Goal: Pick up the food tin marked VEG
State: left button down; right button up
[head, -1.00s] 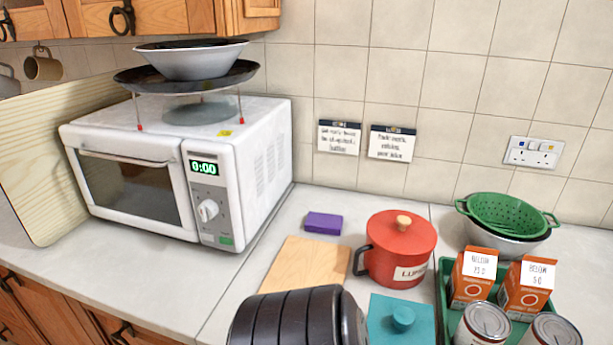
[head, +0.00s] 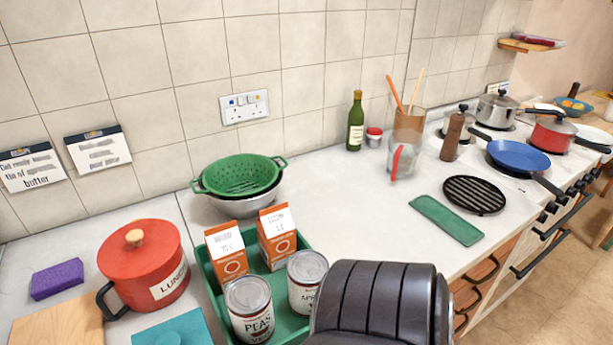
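No tin with a readable VEG label shows in the head view. Two food tins stand in a green tray (head: 205,268) at the bottom centre. The left tin (head: 249,312) is marked PEAS. The right tin (head: 304,282) has a label starting with what looks like "AP"; the rest of it is hidden behind a black ribbed part of my own body. Neither of my grippers is in view.
Two orange cartons (head: 227,254) stand behind the tins. A green colander (head: 240,176) in a metal bowl is behind the tray, and a red pot (head: 145,262) is to its left. A green bottle (head: 356,122) and hob pans are right. Counter between is mostly clear.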

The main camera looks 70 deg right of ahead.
aim_at(248, 298)
jog(key=l+z, duration=0.15)
jog(key=z, duration=1.4)
jog(key=k+j, duration=0.1)
jog(key=j, duration=0.2)
jog(key=k+j+z, duration=0.1)
jog(key=j, duration=0.25)
